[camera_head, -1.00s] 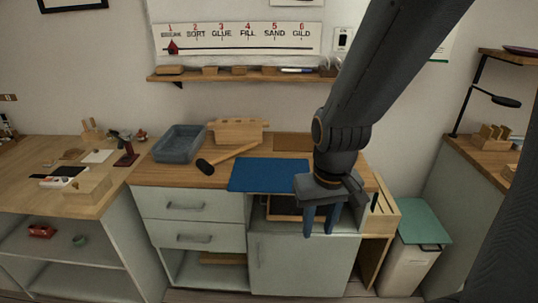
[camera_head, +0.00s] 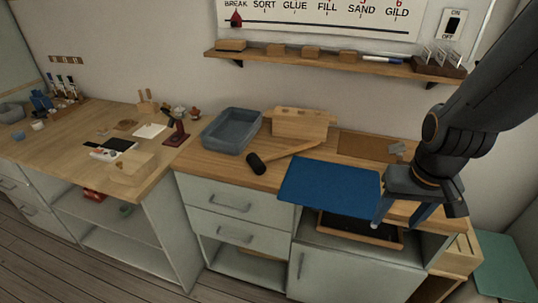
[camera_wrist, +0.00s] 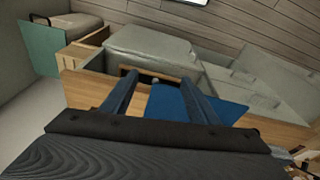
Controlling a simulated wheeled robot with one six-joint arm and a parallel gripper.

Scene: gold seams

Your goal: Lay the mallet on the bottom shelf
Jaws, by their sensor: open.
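The mallet (camera_head: 257,163) has a black head and a pale wooden handle. It lies on the wooden worktop in the head view, its head near the front edge and its handle slanting back to the right. My gripper (camera_head: 405,217) is open and empty at the right, beside the blue mat (camera_head: 330,187) and well away from the mallet. The gripper also shows in the wrist view (camera_wrist: 162,88), fingers apart over the cabinet. Open shelves (camera_head: 110,225) show under the left counter, with a red item (camera_head: 93,195) on the upper board and a bare bottom shelf (camera_head: 125,258).
A grey tray (camera_head: 232,132) and a wooden block (camera_head: 300,123) stand behind the mallet. Two drawers (camera_head: 232,207) sit below it, over an open low niche (camera_head: 240,262). A tray (camera_head: 360,229) lies in the open compartment under the mat. A green-lidded bin (camera_head: 505,265) stands at right. Floor is clear at front left.

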